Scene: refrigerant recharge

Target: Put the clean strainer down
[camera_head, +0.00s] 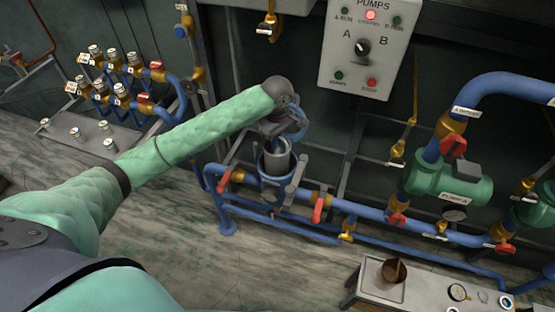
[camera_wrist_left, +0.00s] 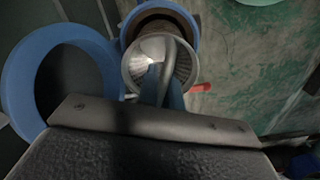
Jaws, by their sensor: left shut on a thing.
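The clean strainer is a grey metal basket (camera_head: 277,158) at the blue strainer housing (camera_head: 272,181) in the middle of the head view. In the left wrist view the basket (camera_wrist_left: 133,68) has a bent handle and overlaps the blue housing rim (camera_wrist_left: 190,22). I cannot tell how deep it sits. My left gripper (camera_head: 287,138) is above the basket. Its blue fingers (camera_wrist_left: 163,88) are shut on the handle in the left wrist view. My right gripper is not in view.
A large blue ring (camera_wrist_left: 25,80), perhaps the housing's lid, is beside the basket. Blue pipes with red-handled valves (camera_head: 319,209) run to the right. A brown strainer-like object (camera_head: 393,271) is on the bench (camera_head: 375,293) at lower right. A pump panel (camera_head: 366,45) hangs above.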

